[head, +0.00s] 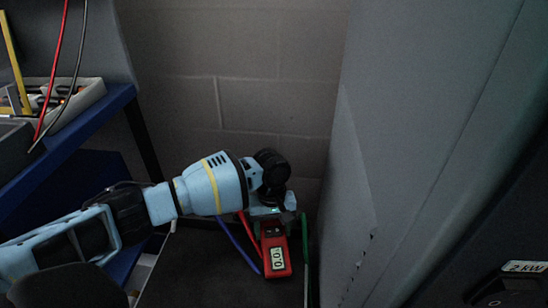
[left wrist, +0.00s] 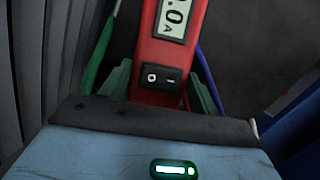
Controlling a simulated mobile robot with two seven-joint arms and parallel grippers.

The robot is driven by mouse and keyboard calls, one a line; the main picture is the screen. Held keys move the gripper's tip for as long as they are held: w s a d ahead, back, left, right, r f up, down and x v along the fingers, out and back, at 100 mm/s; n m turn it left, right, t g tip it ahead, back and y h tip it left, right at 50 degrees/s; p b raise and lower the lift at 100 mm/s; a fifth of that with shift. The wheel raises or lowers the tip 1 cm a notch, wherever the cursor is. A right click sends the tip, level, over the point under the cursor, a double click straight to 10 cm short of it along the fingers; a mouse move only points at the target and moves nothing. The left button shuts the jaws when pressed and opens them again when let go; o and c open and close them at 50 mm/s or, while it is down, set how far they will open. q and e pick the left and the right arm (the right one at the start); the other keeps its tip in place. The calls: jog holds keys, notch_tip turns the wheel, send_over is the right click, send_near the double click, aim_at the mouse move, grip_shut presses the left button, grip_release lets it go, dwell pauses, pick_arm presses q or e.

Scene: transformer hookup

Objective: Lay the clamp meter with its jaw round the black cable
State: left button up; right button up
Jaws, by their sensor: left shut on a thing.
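The red clamp meter (head: 276,250) with its lit display hangs below my left gripper (head: 272,210) in the head view, near the wall corner. In the left wrist view the meter body (left wrist: 170,50) stands between the fingers of my left gripper (left wrist: 160,88), which is shut on it. Its display and black rocker switch face the camera. The meter's jaw is not clearly visible in either view. I cannot make out a black cable at the meter. Blue (head: 240,245), red (head: 245,225) and green (head: 305,250) cables run beside it.
A large grey cabinet (head: 420,120) stands close on the right. A block wall (head: 260,110) is behind. At the left, a blue bench (head: 90,122) carries a tray (head: 95,92); a red and a dark wire (head: 75,75) hang above it. Dark floor lies below the arm.

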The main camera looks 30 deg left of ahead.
pick_arm(q)
jog(key=shift+w+a+f, duration=0.1)
jog(key=shift+w+f, duration=0.25)
jog(key=shift+f, duration=0.25)
jog(key=shift+f+b, duration=0.4)
jog(key=shift+f, duration=0.8)
pick_arm(e)
jog(key=shift+w+f, duration=0.3)
jog(key=shift+f, duration=0.3)
jog(key=shift+s, duration=0.1)
pick_arm(q)
jog(key=o, duration=1.3)
jog(key=shift+c, duration=0.2)
pick_arm(e)
jog(key=shift+s+f, duration=0.1)
jog(key=shift+s, duration=0.3)
jog(key=shift+w, duration=0.1)
